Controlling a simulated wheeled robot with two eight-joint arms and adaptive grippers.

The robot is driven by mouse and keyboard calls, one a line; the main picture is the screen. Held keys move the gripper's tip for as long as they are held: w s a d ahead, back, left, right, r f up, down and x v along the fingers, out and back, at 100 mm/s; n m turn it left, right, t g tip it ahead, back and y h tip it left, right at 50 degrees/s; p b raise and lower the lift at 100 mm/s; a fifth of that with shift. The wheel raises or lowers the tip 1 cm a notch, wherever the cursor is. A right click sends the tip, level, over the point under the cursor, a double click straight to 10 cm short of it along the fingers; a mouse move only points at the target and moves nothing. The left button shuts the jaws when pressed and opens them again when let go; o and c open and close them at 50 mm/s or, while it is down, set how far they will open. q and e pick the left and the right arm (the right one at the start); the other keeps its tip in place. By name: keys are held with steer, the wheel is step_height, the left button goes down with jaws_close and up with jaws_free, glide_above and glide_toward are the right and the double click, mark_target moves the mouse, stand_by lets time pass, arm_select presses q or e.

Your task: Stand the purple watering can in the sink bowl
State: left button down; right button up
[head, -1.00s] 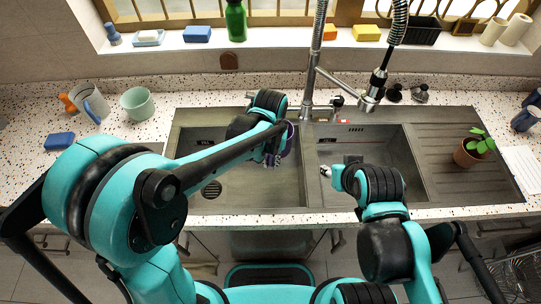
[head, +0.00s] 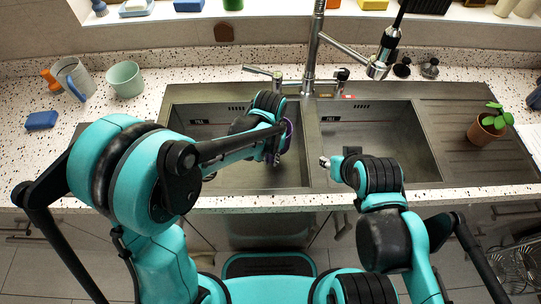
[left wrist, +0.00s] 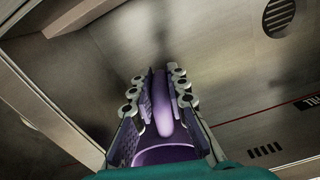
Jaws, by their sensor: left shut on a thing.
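The purple watering can (head: 288,136) is over the left sink bowl (head: 225,178), near the divider, mostly hidden behind my left gripper (head: 272,156). In the left wrist view, my left gripper (left wrist: 160,82) has its two fingers closed on the can's purple handle (left wrist: 161,108). Part of the can's body (left wrist: 165,155) shows below the handle. The bowl's grey walls and floor surround the view; I cannot tell whether the can touches the floor. My right gripper (head: 325,163) is small and partly hidden by its arm, near the left edge of the right bowl; its opening is unclear.
The faucet (head: 310,60) stands behind the bowls. The right bowl (head: 410,150) looks empty. A potted plant (head: 484,130) stands on the drainboard. A grey pitcher (head: 75,78), a green cup (head: 125,79) and a blue sponge (head: 41,120) are on the left counter.

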arm_select(q)
step_height(320, 180, down, 8)
steer(key=b, duration=0.5)
steer(key=shift+b, duration=0.4)
arm_select(e)
step_height(320, 180, down, 6)
steer(key=shift+f, duration=0.2)
arm_select(q)
steer(key=c, duration=0.9)
jaws_free()
steer(key=shift+o, duration=0.2)
step_height(320, 180, up, 18)
steer(key=p, duration=1.3)
steer(key=shift+p, duration=0.3)
arm_select(e)
step_height(320, 180, up, 14)
steer(key=shift+f, duration=0.25)
